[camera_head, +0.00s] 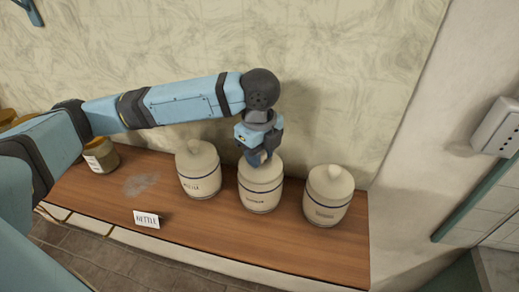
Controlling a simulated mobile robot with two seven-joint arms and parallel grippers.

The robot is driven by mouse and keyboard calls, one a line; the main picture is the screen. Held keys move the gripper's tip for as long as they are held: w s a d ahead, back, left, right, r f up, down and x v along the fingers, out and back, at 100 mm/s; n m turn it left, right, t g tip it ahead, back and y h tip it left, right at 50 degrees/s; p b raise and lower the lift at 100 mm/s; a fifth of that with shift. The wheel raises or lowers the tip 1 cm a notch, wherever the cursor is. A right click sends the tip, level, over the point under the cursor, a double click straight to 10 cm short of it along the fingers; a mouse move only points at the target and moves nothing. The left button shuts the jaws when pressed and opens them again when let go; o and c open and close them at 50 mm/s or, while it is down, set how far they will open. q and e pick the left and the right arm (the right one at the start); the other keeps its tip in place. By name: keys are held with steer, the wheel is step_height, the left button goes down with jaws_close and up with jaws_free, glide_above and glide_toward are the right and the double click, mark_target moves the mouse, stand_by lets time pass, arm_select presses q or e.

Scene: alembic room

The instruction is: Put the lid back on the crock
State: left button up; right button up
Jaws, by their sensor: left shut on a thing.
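Three cream crocks with blue bands stand in a row on a wooden shelf: a left crock (200,181), a middle crock (259,197) and a right crock (326,207). My left gripper (257,157) points down over the middle crock and is shut on its lid (270,172). The lid is at the crock's mouth, but the gripper hides its knob, and I cannot tell whether it is fully seated. The left and right crocks have their knobbed lids on. My right gripper is not in view.
A small white card (147,219), seemingly reading "NETTLE", stands at the shelf's front edge. A jar (101,155) is at the left, with a greyish patch (139,184) beside it. The wall rises behind; the shelf (225,232) is clear in front.

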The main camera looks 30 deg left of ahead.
arm_select(q)
steer(key=shift+f+p, duration=0.2)
steer(key=shift+p, duration=0.35)
stand_by(0.6)
stand_by(0.4)
steer(key=o, duration=1)
steer(key=shift+f, duration=0.3)
stand_by(0.4)
steer(key=shift+r, duration=0.1)
steer(key=shift+r+p, duration=0.45)
steer(key=shift+p, duration=0.35)
steer(key=shift+r+p, duration=0.15)
steer(key=shift+p, duration=0.15)
